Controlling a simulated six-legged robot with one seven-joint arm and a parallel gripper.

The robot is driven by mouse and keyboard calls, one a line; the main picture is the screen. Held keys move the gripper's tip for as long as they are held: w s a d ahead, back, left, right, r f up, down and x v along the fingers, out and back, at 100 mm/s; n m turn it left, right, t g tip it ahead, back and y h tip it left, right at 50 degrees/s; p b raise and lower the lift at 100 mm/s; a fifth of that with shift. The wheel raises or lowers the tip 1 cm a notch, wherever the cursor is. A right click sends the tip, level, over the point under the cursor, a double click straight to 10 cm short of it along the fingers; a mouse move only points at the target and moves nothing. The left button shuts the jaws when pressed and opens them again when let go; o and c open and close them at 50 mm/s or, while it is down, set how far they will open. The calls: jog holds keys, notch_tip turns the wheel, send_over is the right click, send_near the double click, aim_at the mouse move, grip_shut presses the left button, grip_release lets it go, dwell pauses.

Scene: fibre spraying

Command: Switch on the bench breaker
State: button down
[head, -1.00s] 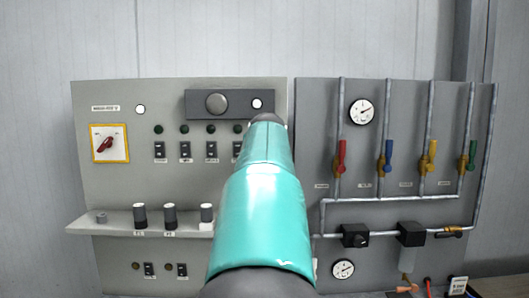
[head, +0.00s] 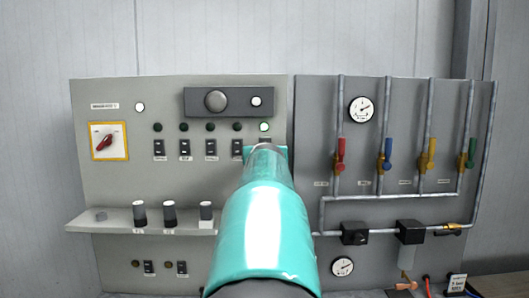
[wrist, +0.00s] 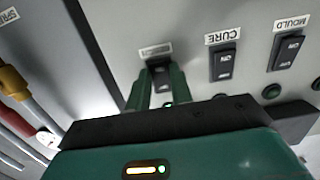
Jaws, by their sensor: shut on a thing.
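The bench breaker (wrist: 160,77) is a dark rocker switch at the upper left middle of the wrist view, under a small label too blurred to read surely. My gripper (wrist: 161,82) has its two green fingers shut on this switch, one on each side. A green lamp (wrist: 168,105) glows between the fingers. In the head view my gripper (head: 266,149) is at the right end of the breaker row; my arm hides the switch and the fingertips there. The lamp above it (head: 264,127) is lit green.
The CURE breaker (wrist: 223,62) and MOULD breaker (wrist: 287,51) stand beside it in the wrist view. A grey box (head: 229,102) sits above the row, and a shelf with knobs (head: 140,215) juts out below. Pipes and coloured valves (head: 388,155) fill the right panel.

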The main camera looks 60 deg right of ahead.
jog(key=shift+w, duration=0.1)
jog(key=c, duration=1.2)
grip_release()
jog(key=shift+c, duration=0.2)
